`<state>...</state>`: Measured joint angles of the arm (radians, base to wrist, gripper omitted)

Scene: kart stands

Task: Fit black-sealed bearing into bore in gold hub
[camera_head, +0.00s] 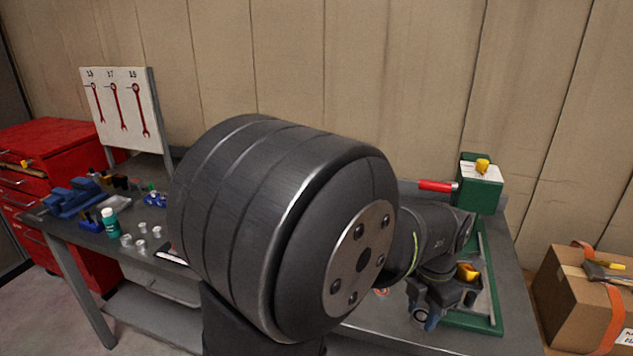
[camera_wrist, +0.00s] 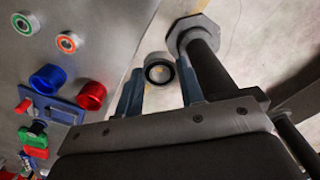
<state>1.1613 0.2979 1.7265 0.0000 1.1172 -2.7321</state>
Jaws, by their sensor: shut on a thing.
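The black-sealed bearing (camera_wrist: 159,70) is a steel ring with a dark face, held between the two blue-grey fingers of my gripper (camera_wrist: 160,80), which is shut on it. The seal face shows to the wrist camera, with floor behind it. In the head view my gripper (camera_head: 424,314) is low at the right part of the bench; the bearing cannot be made out there. A gold-yellow piece (camera_head: 467,271) shows just behind the gripper, partly hidden; it may be the gold hub, but its bore cannot be seen. The gripper is apart from it in that picture.
In the wrist view, green-sealed (camera_wrist: 22,24) and orange-sealed (camera_wrist: 68,42) bearings lie near blue (camera_wrist: 50,78) and red (camera_wrist: 92,95) round parts. A green box (camera_head: 481,190) with a red handle stands behind a green-edged tray (camera_head: 490,290). My arm hides the bench middle.

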